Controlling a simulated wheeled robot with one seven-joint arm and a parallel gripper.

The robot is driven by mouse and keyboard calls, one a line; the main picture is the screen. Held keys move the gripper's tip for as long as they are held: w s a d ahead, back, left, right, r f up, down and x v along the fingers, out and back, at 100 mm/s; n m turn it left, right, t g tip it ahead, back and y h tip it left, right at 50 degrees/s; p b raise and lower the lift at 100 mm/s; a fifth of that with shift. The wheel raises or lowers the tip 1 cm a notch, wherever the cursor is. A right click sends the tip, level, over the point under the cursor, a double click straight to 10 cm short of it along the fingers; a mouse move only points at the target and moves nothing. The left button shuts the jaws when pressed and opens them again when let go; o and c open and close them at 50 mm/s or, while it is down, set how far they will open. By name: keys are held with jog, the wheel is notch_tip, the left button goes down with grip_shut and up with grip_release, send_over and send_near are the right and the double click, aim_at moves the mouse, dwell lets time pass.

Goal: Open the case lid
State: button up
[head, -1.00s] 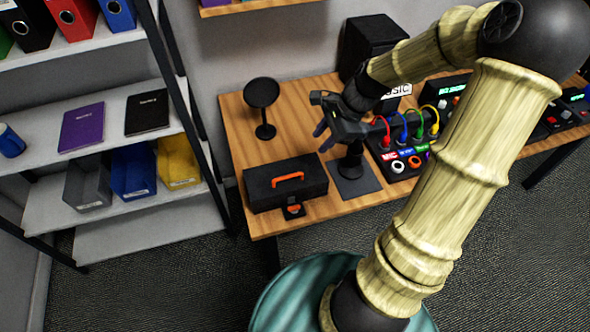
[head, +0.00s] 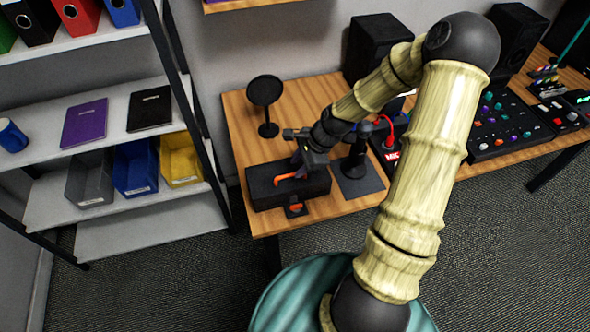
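The black case (head: 262,192) lies on the left end of the wooden table, and its lid is down. An orange handle (head: 287,177) is on top of the lid. An orange and black latch piece (head: 296,208) is at the case's front edge. My gripper (head: 300,160) is over the right part of the case, close to the right end of the handle. Its fingers are small and partly blend with the dark case, so I cannot tell whether they touch the handle or how far apart they are.
A round black disc on a stand (head: 264,92) is behind the case. A black stand with a square base (head: 357,178) is right of it. Mixer panels (head: 500,122) and speakers (head: 372,45) are farther right. A shelf (head: 135,212) with bins is on the left.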

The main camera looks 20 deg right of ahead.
aim_at(291, 174)
jog(key=shift+x, duration=1.7)
jog(key=shift+s, duration=0.15)
jog(key=shift+c, duration=0.6)
grip_shut()
jog(key=shift+d, duration=0.1)
jog(key=shift+r, duration=0.1)
